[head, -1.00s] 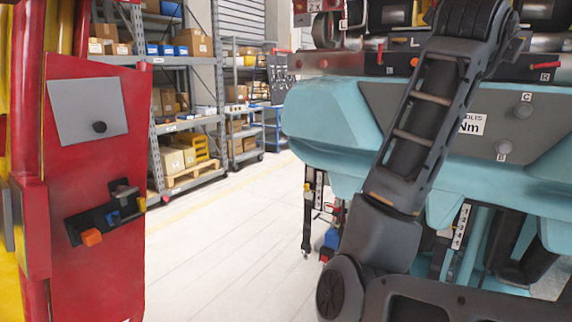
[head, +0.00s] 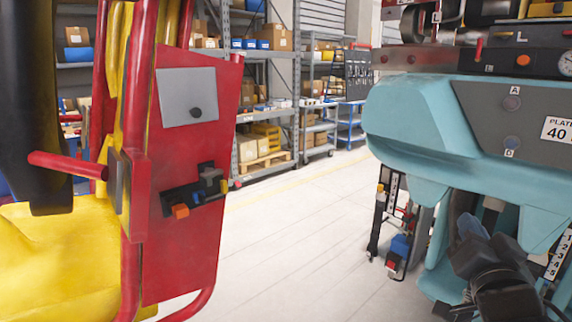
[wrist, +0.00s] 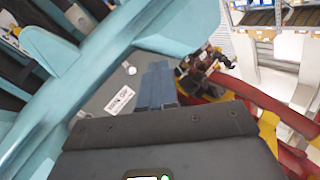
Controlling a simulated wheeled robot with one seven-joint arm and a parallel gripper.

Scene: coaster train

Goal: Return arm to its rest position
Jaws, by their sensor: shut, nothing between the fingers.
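My gripper (wrist: 158,82) shows in the wrist view with its two blue-grey fingers together and nothing between them. Behind the fingers is the grey panel (wrist: 100,93) of the teal machine, with a white label (wrist: 119,99). I cannot tell the gap from fingertips to panel. In the head view, my dark wrist and gripper (head: 472,228) show low at the right, in front of the lower part of the teal machine (head: 420,120). The rest of my arm is mostly out of the head view.
A red panel (head: 185,245) with yellow parts (head: 60,260) stands close at the left. Open pale floor (head: 300,235) lies between it and the teal machine. Shelves with boxes (head: 260,145) stand at the back. A wheeled blue cart (head: 350,120) is farther off.

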